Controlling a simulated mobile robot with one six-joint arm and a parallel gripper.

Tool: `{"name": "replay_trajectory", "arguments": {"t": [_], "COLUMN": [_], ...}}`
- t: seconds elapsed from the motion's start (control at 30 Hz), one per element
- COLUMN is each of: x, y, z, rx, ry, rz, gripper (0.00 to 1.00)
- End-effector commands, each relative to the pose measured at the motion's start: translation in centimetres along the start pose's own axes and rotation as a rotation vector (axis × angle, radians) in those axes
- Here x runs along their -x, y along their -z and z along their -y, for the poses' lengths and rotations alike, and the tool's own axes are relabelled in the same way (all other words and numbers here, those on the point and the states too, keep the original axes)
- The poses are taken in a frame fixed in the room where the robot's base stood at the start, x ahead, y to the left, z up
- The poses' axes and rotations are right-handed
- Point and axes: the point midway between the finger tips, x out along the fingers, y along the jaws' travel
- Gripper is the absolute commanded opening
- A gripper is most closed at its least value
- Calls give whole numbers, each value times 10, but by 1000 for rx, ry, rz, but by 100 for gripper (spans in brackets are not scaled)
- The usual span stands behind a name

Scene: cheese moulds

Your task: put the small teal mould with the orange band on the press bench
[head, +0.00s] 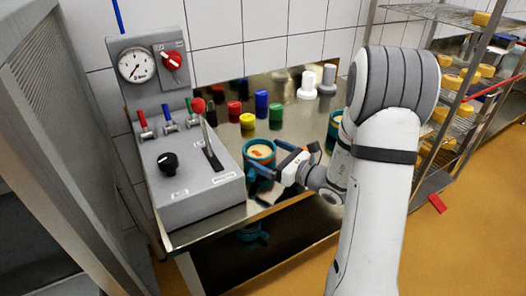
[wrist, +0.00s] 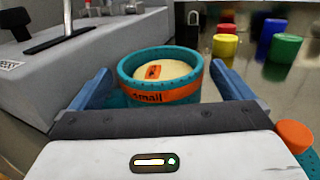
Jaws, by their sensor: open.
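The small teal mould (head: 259,155) has an orange band marked "small" and holds a pale round cheese with an orange label. It stands upright on the steel press bench (head: 290,130), near its front edge, right of the grey control box. In the wrist view, the mould (wrist: 160,66) sits between the blue fingers of my gripper (wrist: 162,90). My gripper (head: 268,158) is open around it, with a visible gap beside the right finger. Contact on the left is hard to tell. The mould's lower part is hidden by my gripper in the wrist view.
The grey control box (head: 200,185) with levers stands close on the left. Coloured cylinders (head: 262,103) and white weights (head: 307,84) stand farther back. Another teal mould (head: 335,119) is partly behind my arm. A rack with cheeses (head: 455,85) is at right.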

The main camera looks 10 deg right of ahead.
Motion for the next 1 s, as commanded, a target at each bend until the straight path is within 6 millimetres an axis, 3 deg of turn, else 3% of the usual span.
{"name": "replay_trajectory", "arguments": {"t": [0.2, 0.4, 0.6, 1.0], "x": [50, 77, 87, 87], "y": [0, 0, 0, 0], "z": [2, 1, 0, 1], "rx": [1, 1, 0, 0], "ry": [6, 3, 1, 1], "rz": [0, 1, 0, 0], "gripper": [100, 100, 100, 100]}}
